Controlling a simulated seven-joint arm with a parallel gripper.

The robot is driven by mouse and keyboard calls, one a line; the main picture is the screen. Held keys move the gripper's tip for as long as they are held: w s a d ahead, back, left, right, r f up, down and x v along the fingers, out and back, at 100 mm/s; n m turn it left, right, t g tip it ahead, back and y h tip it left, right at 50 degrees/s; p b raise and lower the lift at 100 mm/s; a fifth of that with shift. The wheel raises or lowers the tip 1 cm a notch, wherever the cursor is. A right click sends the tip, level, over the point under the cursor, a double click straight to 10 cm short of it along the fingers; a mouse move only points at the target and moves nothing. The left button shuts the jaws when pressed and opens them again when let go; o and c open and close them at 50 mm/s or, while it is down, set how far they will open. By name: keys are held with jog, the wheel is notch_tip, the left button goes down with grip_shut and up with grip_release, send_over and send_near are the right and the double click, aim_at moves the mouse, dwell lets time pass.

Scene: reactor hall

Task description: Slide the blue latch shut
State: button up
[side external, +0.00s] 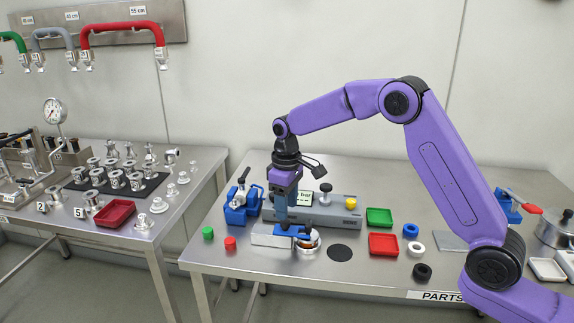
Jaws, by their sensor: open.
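The blue latch (291,233) is a small blue bar with dark parts at its right end. It lies on a pale grey block (268,240) near the front of the right table. My gripper (281,223) points straight down from above, its tips right at the latch. The jaws are open, but the fingers overlap in this view and hide part of the latch. I cannot tell whether they touch it or how far along the latch sits. A round clear and metal piece (310,246) stands at the block's right end.
A blue clamp (240,208) and a grey unit with a display (335,208) stand behind. A green bottle cap (208,233) and red cap (230,243) lie left. A black disc (340,253), red tray (383,244) and green tray (379,217) lie right.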

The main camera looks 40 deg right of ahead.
aim_at(287, 222)
notch_tip(287, 222, up, 13)
jog(key=shift+r, duration=0.2)
jog(key=shift+s, duration=0.1)
dwell(0.5)
jog(key=s+a+f+n, duration=0.1)
jog(key=s+n, duration=0.1)
jog(key=s, duration=0.8)
jog(key=s+a+f+n, duration=0.1)
jog(key=s+a+f, duration=0.1)
jog(key=s, duration=0.7)
jog(key=s+d+f+n, duration=0.1)
jog(key=s+d+f, duration=0.2)
jog(key=s, duration=0.7)
jog(key=s+d+f+n, duration=0.2)
jog(key=s+d, duration=0.4)
jog(key=s, duration=0.5)
jog(key=shift+d+f+n, duration=0.3)
jog(key=shift+d+f, duration=0.1)
jog(key=shift+f, duration=0.3)
jog(key=shift+o, duration=0.4)
